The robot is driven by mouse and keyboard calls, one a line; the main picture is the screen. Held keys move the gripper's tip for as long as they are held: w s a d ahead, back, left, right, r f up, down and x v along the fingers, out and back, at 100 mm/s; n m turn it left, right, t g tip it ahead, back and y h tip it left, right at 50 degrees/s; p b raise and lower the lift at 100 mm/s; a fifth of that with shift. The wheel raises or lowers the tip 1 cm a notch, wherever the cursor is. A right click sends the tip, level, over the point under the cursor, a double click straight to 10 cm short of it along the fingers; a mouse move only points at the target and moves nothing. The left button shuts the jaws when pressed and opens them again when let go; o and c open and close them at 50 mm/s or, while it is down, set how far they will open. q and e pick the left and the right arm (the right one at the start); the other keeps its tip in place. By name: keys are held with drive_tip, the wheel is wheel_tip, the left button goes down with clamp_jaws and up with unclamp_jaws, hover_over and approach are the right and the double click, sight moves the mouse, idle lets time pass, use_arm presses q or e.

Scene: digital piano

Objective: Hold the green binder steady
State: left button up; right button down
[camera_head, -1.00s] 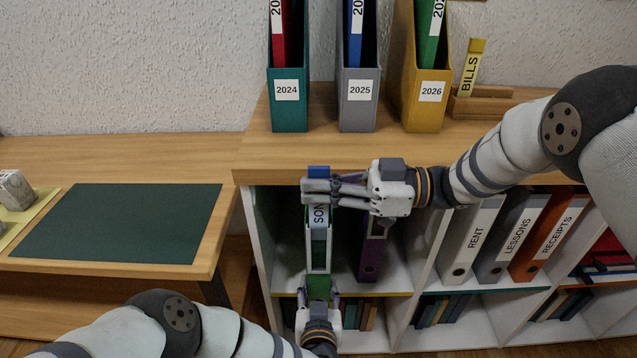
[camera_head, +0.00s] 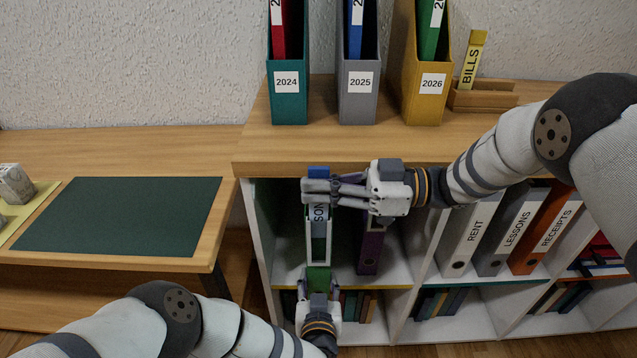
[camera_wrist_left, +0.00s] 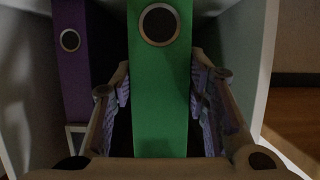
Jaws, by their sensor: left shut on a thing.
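The green binder (camera_head: 318,279) stands upright in the left compartment of the white shelf, its label partly hidden. In the left wrist view the green binder (camera_wrist_left: 160,95) fills the middle, with its round finger hole facing me. My left gripper (camera_head: 318,296) is shut on its lower part; in the left wrist view its fingers (camera_wrist_left: 160,100) flank the spine. My right gripper (camera_head: 322,191) reaches in from the right across the binder's upper part. A small blue piece (camera_head: 318,172) shows just behind its fingers. Their grip there is unclear.
A purple binder (camera_head: 370,250) stands to the right in the same compartment. The wooden top (camera_head: 340,148) overhangs the shelf. RENT (camera_head: 468,240), LESSONS (camera_head: 512,235) and RECEIPTS (camera_head: 545,235) binders stand further right. A desk with a dark green mat (camera_head: 120,217) is at left.

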sight(319, 168)
drive_tip(key=shift+f, duration=1.3)
idle(0.5)
drive_tip(key=c, duration=1.7)
unclamp_jaws()
drive_tip(key=shift+r, duration=3)
